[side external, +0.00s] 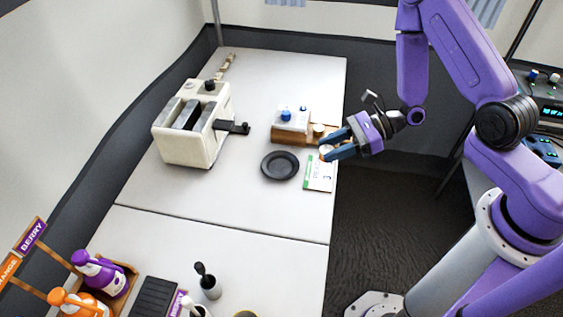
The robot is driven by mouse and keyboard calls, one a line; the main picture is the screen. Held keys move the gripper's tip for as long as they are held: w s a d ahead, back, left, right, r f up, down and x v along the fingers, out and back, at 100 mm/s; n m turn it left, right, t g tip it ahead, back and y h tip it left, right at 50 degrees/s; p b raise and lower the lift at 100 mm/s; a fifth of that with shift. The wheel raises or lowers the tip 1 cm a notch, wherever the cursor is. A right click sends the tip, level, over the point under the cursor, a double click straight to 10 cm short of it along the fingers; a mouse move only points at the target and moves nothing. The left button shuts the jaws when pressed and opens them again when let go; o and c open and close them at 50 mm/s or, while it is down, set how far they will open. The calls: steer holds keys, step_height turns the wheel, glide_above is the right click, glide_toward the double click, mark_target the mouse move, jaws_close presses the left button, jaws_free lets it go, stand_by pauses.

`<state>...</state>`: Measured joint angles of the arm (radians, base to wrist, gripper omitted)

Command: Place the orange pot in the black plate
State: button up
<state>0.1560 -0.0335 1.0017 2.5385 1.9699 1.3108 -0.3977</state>
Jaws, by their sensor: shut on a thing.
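The black plate (280,166) lies empty on the white table, left of my gripper. My gripper (326,147) reaches in from the right near the table's right edge, with its blue fingers around a small, round, pale-topped pot (326,150). The fingers hide much of the pot's sides, and I cannot make out an orange colour on it. I cannot tell whether the pot is lifted or still touching what is below it.
A brown box with a white top and blue knob (287,116) stands behind the plate. A printed card (319,172) lies right of it. A cream toaster-like machine (192,125) stands left. Bottles, including an orange one (80,302), stand at the front left.

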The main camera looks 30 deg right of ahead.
steer(key=w+a+f, duration=0.3)
steer(key=w+f, duration=0.1)
steer(key=w, duration=0.5)
glide_above(285, 166)
steer(key=f, duration=0.5)
steer(key=shift+s+d+f, duration=0.1)
steer(key=shift+s+f, duration=0.05)
steer(key=shift+s, duration=0.1)
steer(key=shift+w+f, duration=0.15)
steer(key=shift+f, duration=0.05)
steer(key=shift+w+f, duration=0.1)
steer(key=shift+f, duration=1.5)
steer(key=o, duration=1)
steer(key=shift+f, duration=0.15)
steer(key=shift+o, duration=0.2)
